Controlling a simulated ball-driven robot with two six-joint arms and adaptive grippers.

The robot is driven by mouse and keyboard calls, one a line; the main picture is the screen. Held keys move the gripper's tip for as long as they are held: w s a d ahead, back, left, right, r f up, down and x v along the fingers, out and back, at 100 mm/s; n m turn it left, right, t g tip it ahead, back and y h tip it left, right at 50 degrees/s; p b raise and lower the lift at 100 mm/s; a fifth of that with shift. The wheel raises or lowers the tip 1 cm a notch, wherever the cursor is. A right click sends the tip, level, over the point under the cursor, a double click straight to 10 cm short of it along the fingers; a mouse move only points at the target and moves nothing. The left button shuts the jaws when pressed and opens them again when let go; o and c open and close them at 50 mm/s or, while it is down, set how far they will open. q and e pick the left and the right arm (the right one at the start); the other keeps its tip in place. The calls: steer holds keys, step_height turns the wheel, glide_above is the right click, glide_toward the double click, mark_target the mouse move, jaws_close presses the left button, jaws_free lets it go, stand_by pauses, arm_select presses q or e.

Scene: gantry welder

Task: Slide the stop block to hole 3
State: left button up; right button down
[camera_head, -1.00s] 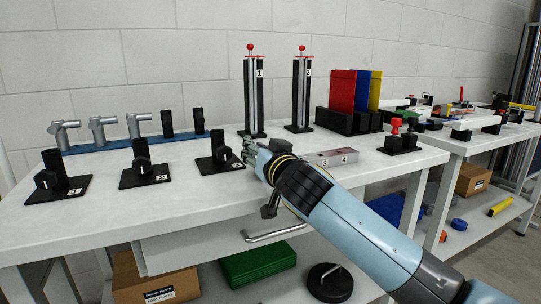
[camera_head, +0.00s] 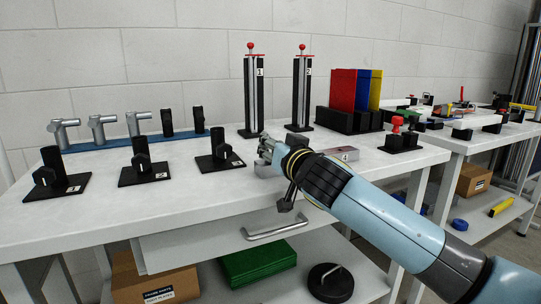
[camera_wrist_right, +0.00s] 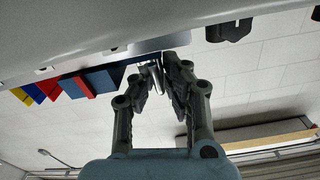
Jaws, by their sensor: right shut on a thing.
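A low silver bar (camera_head: 345,155) with a number 4 on its face lies on the front right of the near bench in the head view. My right gripper (camera_head: 266,145) is at the bar's left part and covers most of it, including the other numbers. In the right wrist view my right gripper (camera_wrist_right: 160,70) is shut on a small pale grey part, the stop block (camera_wrist_right: 157,77), just beside the silver bar (camera_wrist_right: 165,42). The stop block is mostly hidden by the fingers, and its hole cannot be read. My left gripper is not in view.
Black numbered stands (camera_head: 220,152) stand left of the gripper. Two tall columns with red knobs (camera_head: 251,90) stand behind it, with a rack of coloured plates (camera_head: 343,90) to the right. A black block with a red knob (camera_head: 397,125) stands near the right edge.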

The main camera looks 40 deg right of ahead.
steer(key=shift+s+d+f+b, duration=0.1)
steer(key=shift+s+d+b, duration=0.2)
steer(key=shift+d, duration=0.7)
steer(key=shift+s+d+r+b, duration=0.1)
steer(key=shift+s+d+b, duration=0.15)
steer(key=shift+d, duration=0.75)
steer(key=shift+s+d+f+b, duration=0.1)
steer(key=shift+s+d+b, duration=0.15)
steer(key=shift+d, duration=0.75)
steer(key=shift+s+d, duration=0.25)
steer(key=shift+d, duration=1)
steer(key=c, duration=1)
jaws_free()
steer(key=shift+o, duration=0.2)
steer(key=v, duration=1.2)
